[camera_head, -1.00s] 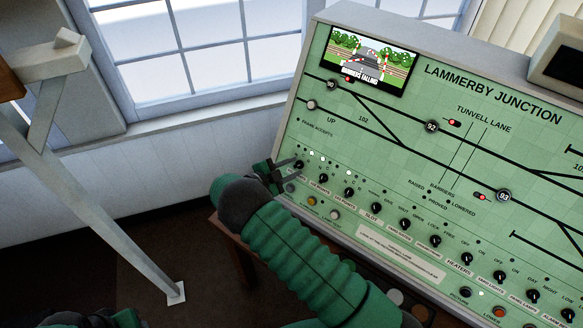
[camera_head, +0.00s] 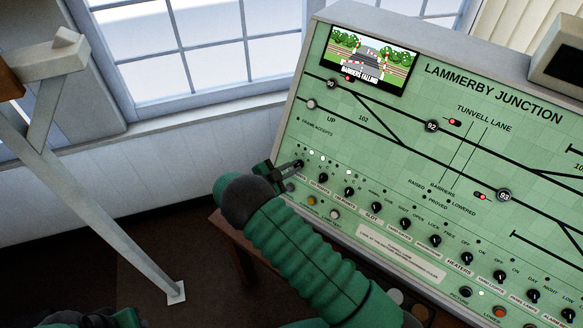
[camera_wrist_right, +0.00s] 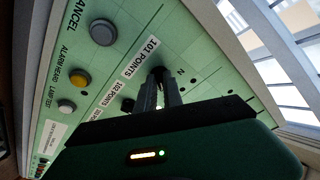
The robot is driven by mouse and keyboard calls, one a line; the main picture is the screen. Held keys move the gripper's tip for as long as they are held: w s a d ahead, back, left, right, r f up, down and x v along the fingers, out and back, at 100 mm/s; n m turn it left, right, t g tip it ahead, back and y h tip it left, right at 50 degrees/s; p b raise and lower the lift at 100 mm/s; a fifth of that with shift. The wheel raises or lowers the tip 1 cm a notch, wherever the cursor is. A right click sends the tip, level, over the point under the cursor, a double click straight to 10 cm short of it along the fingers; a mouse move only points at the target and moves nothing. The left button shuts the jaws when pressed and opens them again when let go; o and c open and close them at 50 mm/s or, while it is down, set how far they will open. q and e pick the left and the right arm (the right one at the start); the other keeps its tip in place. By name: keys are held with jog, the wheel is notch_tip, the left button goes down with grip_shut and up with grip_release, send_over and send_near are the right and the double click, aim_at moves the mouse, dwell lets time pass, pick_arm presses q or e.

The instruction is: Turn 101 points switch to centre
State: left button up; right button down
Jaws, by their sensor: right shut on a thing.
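The 101 points switch is a black rotary knob (camera_wrist_right: 158,74) at the left end of the panel's row of knobs, above its "101 POINTS" label (camera_wrist_right: 139,56). My right gripper (camera_wrist_right: 160,92) is shut on this knob; its fingers cover most of the knob, so its pointer angle cannot be told. In the head view my right gripper (camera_head: 290,167) reaches the panel's left edge. Of my left arm only a green part shows at the bottom left; its gripper is not in view.
The green panel (camera_head: 390,150) carries several more knobs close by, such as the 102 points knob (camera_head: 323,173). A grey button (camera_wrist_right: 103,32) and a yellow button (camera_wrist_right: 67,106) are near. A screen (camera_head: 368,60) reads "barriers falling". A white post (camera_head: 100,210) stands at left.

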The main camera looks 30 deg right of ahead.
jog(key=n, duration=0.3)
jog(key=shift+d+r+n+t, duration=0.1)
jog(key=shift+n+t, duration=0.2)
jog(key=shift+t, duration=0.1)
jog(key=shift+s+n+t+p, duration=0.1)
jog(key=shift+n+t+p, duration=0.6)
jog(key=shift+n, duration=1.5)
jog(key=shift+r, duration=0.1)
jog(key=c, duration=1.5)
grip_release()
jog(key=shift+s+a, duration=0.15)
jog(key=shift+a, duration=0.25)
jog(key=b+v, duration=0.2)
jog(key=v, duration=1.4)
